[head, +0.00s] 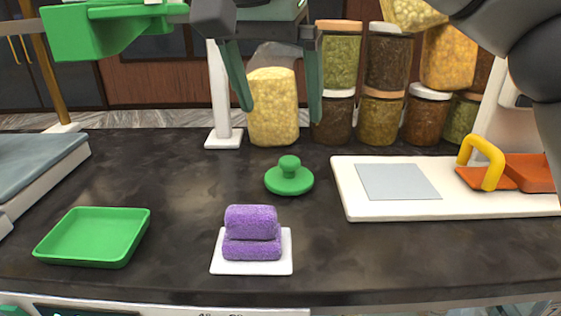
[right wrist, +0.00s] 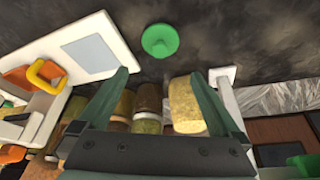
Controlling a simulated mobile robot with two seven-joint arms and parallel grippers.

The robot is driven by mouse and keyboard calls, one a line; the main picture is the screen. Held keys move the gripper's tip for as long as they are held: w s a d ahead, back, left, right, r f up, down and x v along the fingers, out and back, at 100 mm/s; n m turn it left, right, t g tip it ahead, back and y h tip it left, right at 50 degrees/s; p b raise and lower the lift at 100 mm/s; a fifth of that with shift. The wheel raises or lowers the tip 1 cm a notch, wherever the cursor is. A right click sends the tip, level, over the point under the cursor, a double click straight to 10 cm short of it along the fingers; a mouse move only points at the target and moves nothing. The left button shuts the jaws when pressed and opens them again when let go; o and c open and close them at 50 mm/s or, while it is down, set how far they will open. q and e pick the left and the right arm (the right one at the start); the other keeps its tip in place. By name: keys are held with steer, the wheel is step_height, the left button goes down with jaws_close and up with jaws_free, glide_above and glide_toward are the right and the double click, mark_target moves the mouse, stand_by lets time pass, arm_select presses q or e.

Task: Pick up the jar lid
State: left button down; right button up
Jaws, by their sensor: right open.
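The green jar lid (head: 289,180), a round disc with a knob on top, lies knob up on the dark counter. It also shows in the right wrist view (right wrist: 160,41), beyond my fingertips. My right gripper (head: 281,114) is open and empty, with its two dark green fingers pointing down above the counter. In the head view it appears above the lid, in front of the jars, and does not touch the lid. In the right wrist view the gripper (right wrist: 158,73) has nothing between its fingers. My left gripper is not in view.
Stacked filled jars (head: 333,118) stand behind the lid, with a yellow-filled jar (head: 273,128) nearest. A white board (head: 385,208) lies right. A white plate (head: 286,266) with purple rolls (head: 251,222) is in front. A green tray (head: 92,240) lies front left. Counter around the lid is clear.

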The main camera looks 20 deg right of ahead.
steer(key=b, duration=0.2)
glide_above(290, 159)
steer(key=s+a, duration=0.2)
steer(key=f, duration=0.5)
steer(key=shift+s+d+f, duration=0.15)
steer(key=shift+d+f, duration=0.1)
steer(key=shift+f, duration=0.05)
steer(key=shift+x, duration=0.9)
steer(key=x, duration=0.4)
steer(key=shift+f, duration=0.2)
steer(key=c, duration=1)
steer(key=shift+w+r, duration=0.15)
steer(key=shift+w, duration=0.05)
